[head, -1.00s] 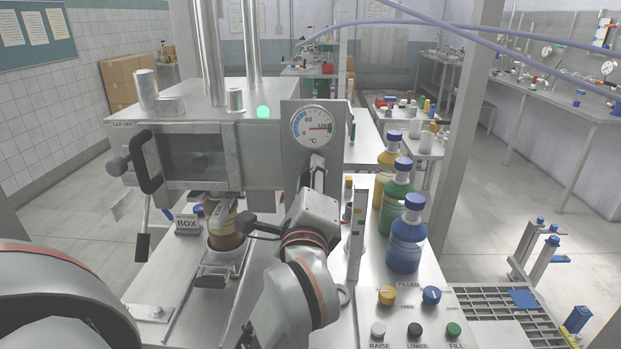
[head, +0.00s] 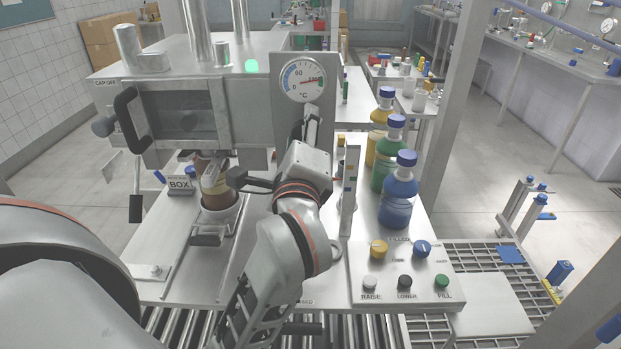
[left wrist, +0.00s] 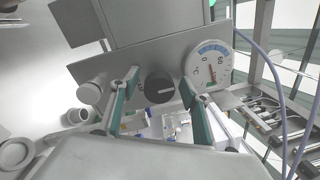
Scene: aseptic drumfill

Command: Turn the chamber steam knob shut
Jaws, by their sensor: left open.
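The chamber steam knob (left wrist: 160,88) is a dark round knob with a pale line across its face, on the grey chamber panel (left wrist: 118,62) beside the dial gauge (left wrist: 210,63). In the left wrist view my left gripper (left wrist: 160,80) is open, its two green-and-grey fingers on either side of the knob. I cannot tell whether they touch it. In the head view the left gripper (head: 312,125) is at the panel just below the gauge (head: 303,82), and the knob is hidden there. The gauge's red needle points right, near the high end. My right gripper is not in view.
A console (head: 408,272) with yellow and blue knobs and raise, lower and fill buttons is at front right. Yellow, green and blue bottles (head: 397,198) stand behind it. A brown container (head: 214,192) sits under the chamber, left of my arm. A green lamp (head: 252,66) is lit.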

